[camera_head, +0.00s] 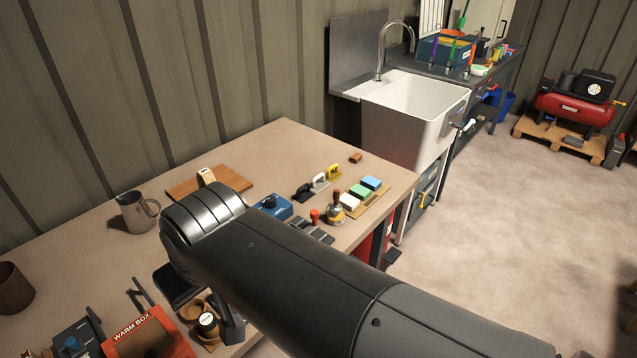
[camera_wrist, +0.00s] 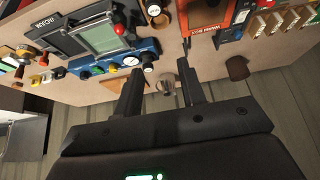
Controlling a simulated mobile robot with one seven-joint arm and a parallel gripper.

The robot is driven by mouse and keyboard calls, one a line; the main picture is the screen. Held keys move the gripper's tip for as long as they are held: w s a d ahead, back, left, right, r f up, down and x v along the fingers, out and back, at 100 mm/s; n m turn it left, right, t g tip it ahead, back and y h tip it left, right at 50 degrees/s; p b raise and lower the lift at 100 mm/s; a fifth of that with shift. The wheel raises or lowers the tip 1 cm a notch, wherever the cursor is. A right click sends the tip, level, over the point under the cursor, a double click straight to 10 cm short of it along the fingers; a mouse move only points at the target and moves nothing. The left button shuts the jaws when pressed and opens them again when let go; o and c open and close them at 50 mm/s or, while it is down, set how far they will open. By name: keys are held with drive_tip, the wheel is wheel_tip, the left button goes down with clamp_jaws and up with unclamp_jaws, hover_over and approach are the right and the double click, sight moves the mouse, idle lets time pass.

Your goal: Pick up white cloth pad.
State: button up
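A small white block (camera_head: 349,202), which looks like the white cloth pad, lies on a thin wooden tray (camera_head: 378,200) near the table's right end. It lies in a row with a green block (camera_head: 360,191) and a blue block (camera_head: 371,182). I cannot pick the pad out surely in the wrist view. My gripper (camera_wrist: 160,72) has its two fingers apart with nothing between them. It is above the table, away from the white block. In the head view my arm crosses the front of the table and hides much of it.
A metal jug (camera_head: 137,212), a wooden board (camera_head: 190,184), an orange warm box (camera_head: 150,335) and several small tools stand on the table (camera_head: 285,140). A blue device with a screen (camera_wrist: 105,62) shows in the wrist view. A white sink (camera_head: 410,112) stands beyond the table's right end.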

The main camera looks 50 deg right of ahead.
drive_tip(key=w+d+r+m+h, duration=0.15)
drive_tip(key=w+d+m, duration=0.35)
drive_tip(key=w+d, duration=0.55)
drive_tip(key=m+g+h, duration=0.3)
drive_tip(key=m, duration=1.1)
hover_over(318, 176)
drive_tip(key=s+a, duration=0.1)
drive_tip(key=a, duration=0.2)
wheel_tip(318, 176, down, 19)
drive_tip(key=shift+s+x, duration=0.15)
drive_tip(key=shift+x, duration=1.4)
drive_tip(key=shift+s+x, duration=0.1)
drive_tip(key=shift+x, duration=1.45)
clamp_jaws()
